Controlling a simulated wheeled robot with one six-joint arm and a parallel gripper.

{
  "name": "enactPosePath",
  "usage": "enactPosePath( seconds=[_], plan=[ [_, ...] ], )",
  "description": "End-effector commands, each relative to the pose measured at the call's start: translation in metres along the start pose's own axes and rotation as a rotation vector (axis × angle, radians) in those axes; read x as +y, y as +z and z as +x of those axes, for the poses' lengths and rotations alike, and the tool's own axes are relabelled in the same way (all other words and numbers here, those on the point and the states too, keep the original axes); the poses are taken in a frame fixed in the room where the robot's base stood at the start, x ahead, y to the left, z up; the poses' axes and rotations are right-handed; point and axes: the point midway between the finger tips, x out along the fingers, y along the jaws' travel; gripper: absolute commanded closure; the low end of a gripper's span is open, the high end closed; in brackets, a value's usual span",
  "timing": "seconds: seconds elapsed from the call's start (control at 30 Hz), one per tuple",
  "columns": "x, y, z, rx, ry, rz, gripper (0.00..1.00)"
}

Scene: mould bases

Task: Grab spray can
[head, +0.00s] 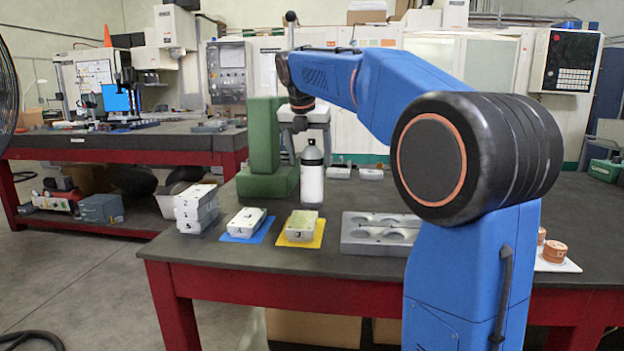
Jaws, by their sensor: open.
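The spray can (312,178), white with a grey shoulder and black cap, stands upright on the dark worktable (200,262). My gripper (300,124) hangs from the end of the blue arm, just above the can and slightly left of its cap. It is open, small and partly lost against the green block and grey shapes behind. Nothing shows between its fingers. I cannot tell how far in depth it is from the can.
A green L-shaped block (265,160) stands close left of the can. Numbered white blocks lie in front, on a blue mat (235,239), on a yellow mat (288,245) and in a stack (196,208). A grey mould base (375,247) lies right, partly behind my arm.

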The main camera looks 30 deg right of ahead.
Motion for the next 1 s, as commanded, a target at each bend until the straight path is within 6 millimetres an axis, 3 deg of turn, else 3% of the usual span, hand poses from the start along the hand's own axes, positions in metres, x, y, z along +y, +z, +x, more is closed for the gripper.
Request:
enactPosePath(
  seconds=[0.23,0.53,0.8,1.0],
  plan=[
    [-0.003,0.000,0.029,0.001,0.000,0.000,0.27],
    [-0.003,0.000,0.033,0.000,0.001,0.000,0.27],
    [-0.003,0.000,0.033,-0.001,0.001,0.000,0.87],
    [-0.003,0.001,0.032,-0.001,0.001,0.000,0.87]
  ],
)
